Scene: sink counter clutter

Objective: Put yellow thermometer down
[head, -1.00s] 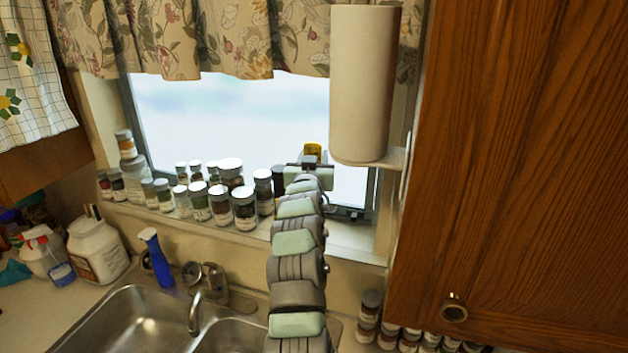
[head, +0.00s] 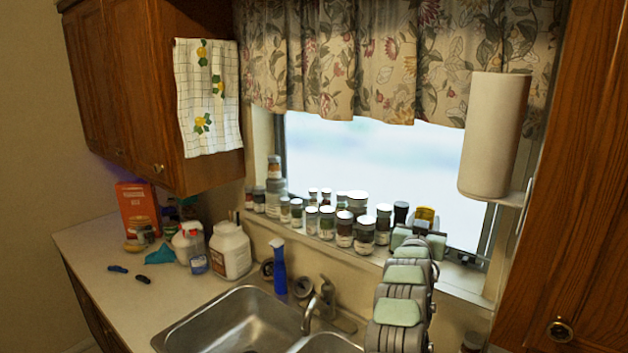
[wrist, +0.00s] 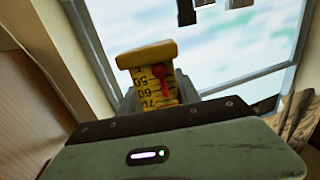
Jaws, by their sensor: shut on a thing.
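The yellow thermometer (wrist: 155,80) is held in my gripper (wrist: 158,105), in the middle of the wrist view. Its face shows a printed scale with numbers and a red mark, and its yellow top end sticks out past the fingers. In the head view my gripper (head: 420,232) is at the right part of the window, above the sill. The yellow top of the thermometer (head: 426,214) shows just past it. My arm hides the sill below and most of the thermometer.
Several spice jars (head: 345,229) crowd the window sill left of my gripper. A paper towel roll (head: 495,135) hangs at right. The counter (head: 160,295) at left has free room.

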